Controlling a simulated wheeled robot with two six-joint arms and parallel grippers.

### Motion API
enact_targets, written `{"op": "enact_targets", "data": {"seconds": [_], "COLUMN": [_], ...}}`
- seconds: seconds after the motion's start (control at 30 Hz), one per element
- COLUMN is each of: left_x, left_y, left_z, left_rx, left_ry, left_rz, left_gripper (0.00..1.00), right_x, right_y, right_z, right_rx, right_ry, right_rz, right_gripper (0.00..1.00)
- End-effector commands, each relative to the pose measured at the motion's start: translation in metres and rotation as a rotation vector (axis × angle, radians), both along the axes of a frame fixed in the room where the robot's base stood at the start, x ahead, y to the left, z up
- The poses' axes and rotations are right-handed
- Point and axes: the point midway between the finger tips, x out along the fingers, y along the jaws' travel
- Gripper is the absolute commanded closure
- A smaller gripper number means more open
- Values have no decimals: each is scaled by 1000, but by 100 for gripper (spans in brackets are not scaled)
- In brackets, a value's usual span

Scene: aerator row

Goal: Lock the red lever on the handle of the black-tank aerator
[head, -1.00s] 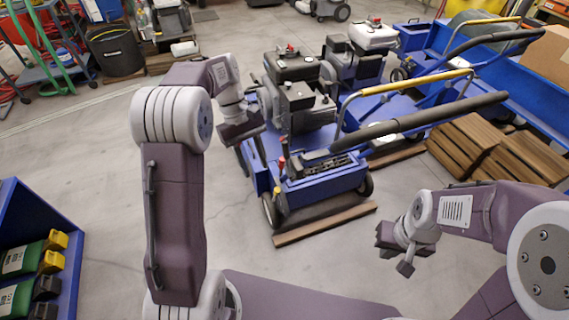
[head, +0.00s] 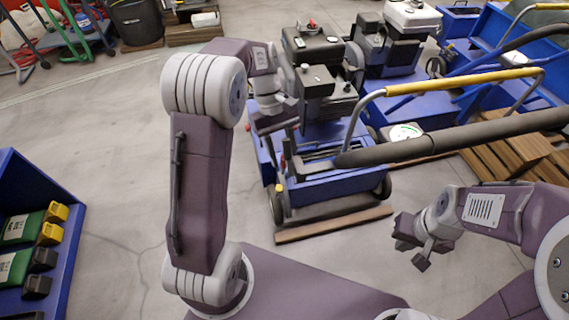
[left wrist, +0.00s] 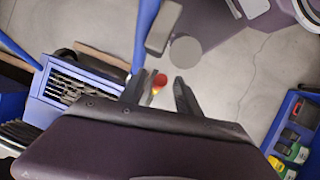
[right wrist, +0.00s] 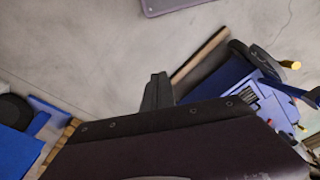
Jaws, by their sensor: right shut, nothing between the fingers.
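The black-tank aerator (head: 325,185) is the nearest machine, blue with a black tank (head: 312,45) and a handle with a yellow grip (head: 430,80). My left gripper (head: 280,122) is over its near left side. In the left wrist view the red lever (left wrist: 160,80) shows as a small red tip with yellow-orange below, in the gap between the open fingers of my left gripper (left wrist: 158,92). Contact cannot be told. In the head view I cannot make out the red lever near that gripper. My right gripper (head: 418,245) is shut and empty, low at the right; its closed fingers show in the right wrist view (right wrist: 157,92).
A white-tank aerator (head: 410,18) and another blue machine stand behind to the right. Wooden pallets (head: 515,155) lie at right. A blue shelf (head: 45,180) with green and yellow items stands at left. A wooden plank (head: 335,225) lies before the near aerator. Floor between is clear.

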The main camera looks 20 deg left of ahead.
Motion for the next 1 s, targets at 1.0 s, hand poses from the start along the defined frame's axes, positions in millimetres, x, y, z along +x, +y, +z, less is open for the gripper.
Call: {"op": "enact_targets", "data": {"seconds": [1.0], "left_x": [-4], "left_y": [-4], "left_z": [-13], "left_rx": [1], "left_ry": [0], "left_rz": [0], "left_gripper": [100], "right_x": [0], "right_y": [0], "right_z": [-10], "right_rx": [0], "right_ry": [-1], "right_rz": [0], "right_gripper": [100]}}
